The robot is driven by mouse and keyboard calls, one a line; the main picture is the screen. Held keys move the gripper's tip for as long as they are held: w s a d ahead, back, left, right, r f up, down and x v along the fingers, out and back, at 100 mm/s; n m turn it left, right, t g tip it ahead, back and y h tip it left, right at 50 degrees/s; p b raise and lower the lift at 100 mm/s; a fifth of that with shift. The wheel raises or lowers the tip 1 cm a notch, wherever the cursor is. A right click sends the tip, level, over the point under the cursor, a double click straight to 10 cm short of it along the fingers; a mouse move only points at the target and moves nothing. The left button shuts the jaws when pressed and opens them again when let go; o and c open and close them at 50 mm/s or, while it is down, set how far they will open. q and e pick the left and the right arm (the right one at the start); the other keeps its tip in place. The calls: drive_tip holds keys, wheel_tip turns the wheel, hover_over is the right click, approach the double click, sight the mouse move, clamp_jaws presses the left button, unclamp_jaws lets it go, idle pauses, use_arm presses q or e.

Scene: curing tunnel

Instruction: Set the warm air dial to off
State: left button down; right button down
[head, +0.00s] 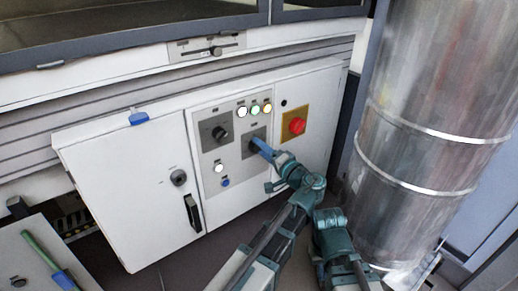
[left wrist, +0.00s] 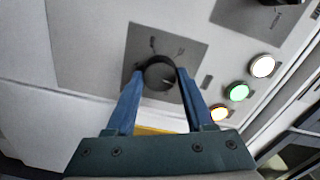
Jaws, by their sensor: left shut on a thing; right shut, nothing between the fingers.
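The control panel (head: 235,160) on the white cabinet has two black dials on grey plates. My left gripper (head: 262,148) is at the right-hand dial, below the lamps. In the left wrist view its blue fingers (left wrist: 160,82) are shut on this round black dial (left wrist: 160,70), one on each side. A pale mark on the dial points to the lower right of that view. Small marks on its plate are too blurred to read. The other dial (head: 219,134) stands free to the left.
White, green and yellow lamps (head: 254,107) are lit above the dials. A red button (head: 297,126) on a yellow plate is to the right. A white lit button (head: 218,168) and a blue button (head: 225,182) are below. A large metal duct (head: 430,130) stands at the right.

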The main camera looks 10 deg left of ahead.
use_arm(q)
drive_tip(key=n, duration=2.5)
drive_tip(key=shift+s+a+r+n, duration=0.1)
drive_tip(key=shift+r+n, duration=0.05)
drive_tip(key=shift+n, duration=0.25)
drive_tip(key=shift+c, duration=1.4)
unclamp_jaws()
drive_tip(key=shift+s, duration=0.15)
